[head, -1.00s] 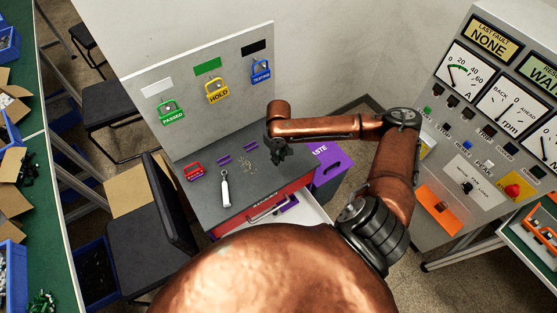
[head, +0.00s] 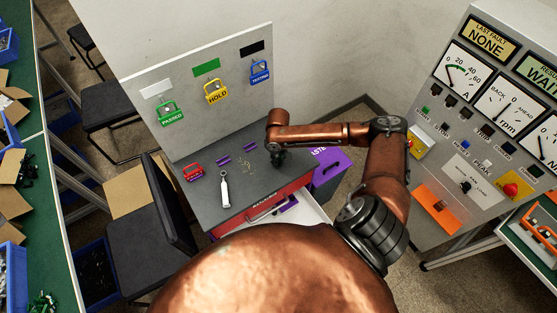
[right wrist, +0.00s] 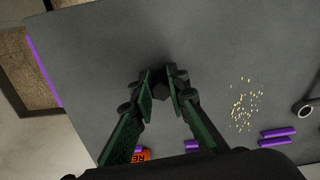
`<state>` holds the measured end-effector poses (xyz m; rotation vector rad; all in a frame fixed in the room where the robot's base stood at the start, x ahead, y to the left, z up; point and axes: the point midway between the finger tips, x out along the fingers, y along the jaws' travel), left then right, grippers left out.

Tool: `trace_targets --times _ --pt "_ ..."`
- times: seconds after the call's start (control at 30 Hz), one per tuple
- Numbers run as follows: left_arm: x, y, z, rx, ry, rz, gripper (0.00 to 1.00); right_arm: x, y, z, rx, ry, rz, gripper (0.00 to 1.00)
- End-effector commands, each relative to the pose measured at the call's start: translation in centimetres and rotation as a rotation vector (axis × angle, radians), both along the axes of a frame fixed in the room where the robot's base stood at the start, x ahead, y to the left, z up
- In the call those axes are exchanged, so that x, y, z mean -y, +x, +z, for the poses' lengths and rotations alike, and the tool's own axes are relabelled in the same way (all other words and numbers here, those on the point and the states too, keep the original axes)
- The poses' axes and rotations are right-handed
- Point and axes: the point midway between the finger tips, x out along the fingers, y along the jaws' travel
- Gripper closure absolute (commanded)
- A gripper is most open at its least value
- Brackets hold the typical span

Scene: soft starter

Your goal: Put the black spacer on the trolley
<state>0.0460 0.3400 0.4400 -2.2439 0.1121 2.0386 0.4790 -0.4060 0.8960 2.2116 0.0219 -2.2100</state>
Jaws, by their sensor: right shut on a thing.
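My right gripper (head: 278,162) is over the far right part of the grey trolley top (head: 222,171), pointing down. In the right wrist view, the gripper (right wrist: 165,84) is shut on a small dark piece, which looks like the black spacer (right wrist: 161,90). The fingers hide most of it. It is at or just above the grey surface; I cannot tell whether it touches. The trolley has a red front and an open white drawer (head: 312,216). My left gripper is not in view.
On the trolley top are a red lock (head: 194,173), a silver wrench-like tool (head: 225,190), purple strips (head: 223,160) and brass-coloured bits (right wrist: 245,102). A panel with hanging locks (head: 217,92) stands behind. A purple waste bin (head: 328,168) is to the right. Bare top surrounds the gripper.

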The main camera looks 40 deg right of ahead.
Motion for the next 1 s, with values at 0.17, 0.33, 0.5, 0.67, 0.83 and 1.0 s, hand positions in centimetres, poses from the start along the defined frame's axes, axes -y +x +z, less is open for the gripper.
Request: trace_targets --times 0.17,0.33,0.5,0.67,0.83,1.0 --pt "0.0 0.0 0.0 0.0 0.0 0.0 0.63 0.0 0.0 -0.1 -0.001 0.0 0.0 0.75" --pt "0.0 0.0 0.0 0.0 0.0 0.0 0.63 0.0 0.0 -0.1 -0.001 0.0 0.0 0.68" --pt "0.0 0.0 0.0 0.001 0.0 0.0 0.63 0.0 0.0 0.0 -0.001 0.0 0.0 0.68" --pt "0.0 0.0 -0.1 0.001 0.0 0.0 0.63 0.0 0.0 0.8 0.001 0.0 0.001 0.68" --pt "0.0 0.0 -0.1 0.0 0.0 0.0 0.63 0.0 0.1 3.8 0.003 0.0 0.0 0.68" --pt "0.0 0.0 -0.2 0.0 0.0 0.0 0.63 0.1 0.1 7.5 0.003 -0.001 0.001 0.68"
